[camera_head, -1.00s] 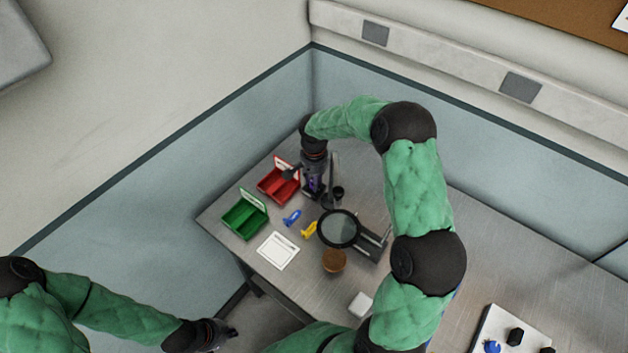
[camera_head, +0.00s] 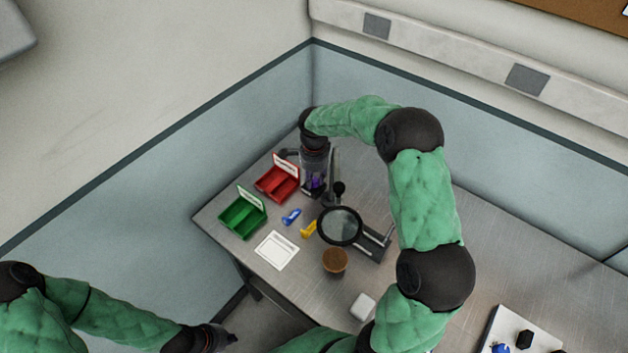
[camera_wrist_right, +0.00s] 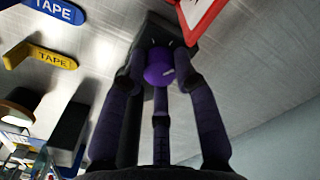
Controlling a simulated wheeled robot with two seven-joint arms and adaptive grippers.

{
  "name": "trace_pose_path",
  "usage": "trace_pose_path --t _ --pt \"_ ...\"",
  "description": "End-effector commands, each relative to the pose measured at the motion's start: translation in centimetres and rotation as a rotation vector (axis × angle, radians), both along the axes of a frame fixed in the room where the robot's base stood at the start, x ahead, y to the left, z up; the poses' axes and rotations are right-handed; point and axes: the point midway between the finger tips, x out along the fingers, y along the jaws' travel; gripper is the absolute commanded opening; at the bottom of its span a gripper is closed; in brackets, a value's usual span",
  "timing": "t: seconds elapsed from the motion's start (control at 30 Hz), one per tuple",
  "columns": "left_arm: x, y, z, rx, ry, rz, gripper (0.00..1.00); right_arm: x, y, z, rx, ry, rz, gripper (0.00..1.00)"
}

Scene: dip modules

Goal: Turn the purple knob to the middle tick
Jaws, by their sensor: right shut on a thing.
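The purple knob (camera_wrist_right: 159,68) sits between the fingers of my right gripper (camera_wrist_right: 160,80) in the right wrist view, on a dark block (camera_wrist_right: 188,40). A small pale mark shows on the knob's right side. Pale ticks show on the block just beyond the knob, but I cannot tell which one the mark faces. In the head view my right gripper (camera_head: 314,182) points down at the knob at the back of the table. My left gripper (camera_head: 228,338) is at the lower left, off the table; its fingers are too small to read.
A red bin (camera_head: 268,183) and a green bin (camera_head: 235,222) stand left of the knob. Blue (camera_head: 291,217) and yellow (camera_head: 308,229) tags, a magnifier (camera_head: 340,226), a white card (camera_head: 276,250) and a brown cup (camera_head: 335,262) lie nearer. A white panel (camera_head: 497,325) is at lower right.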

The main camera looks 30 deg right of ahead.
Motion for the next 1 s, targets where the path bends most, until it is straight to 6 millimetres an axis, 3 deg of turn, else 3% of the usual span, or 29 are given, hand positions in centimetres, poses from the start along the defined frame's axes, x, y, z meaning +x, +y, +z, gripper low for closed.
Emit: trace_pose_path --t 0.6,1.0 --pt "0.0 0.0 -1.9 0.000 0.000 0.000 0.00 0.0 0.1 -0.2 0.002 0.002 -0.580 0.00" --pt "0.0 0.0 -2.5 0.000 0.000 0.000 0.00 0.0 0.1 -0.2 0.001 0.002 -0.864 0.00"
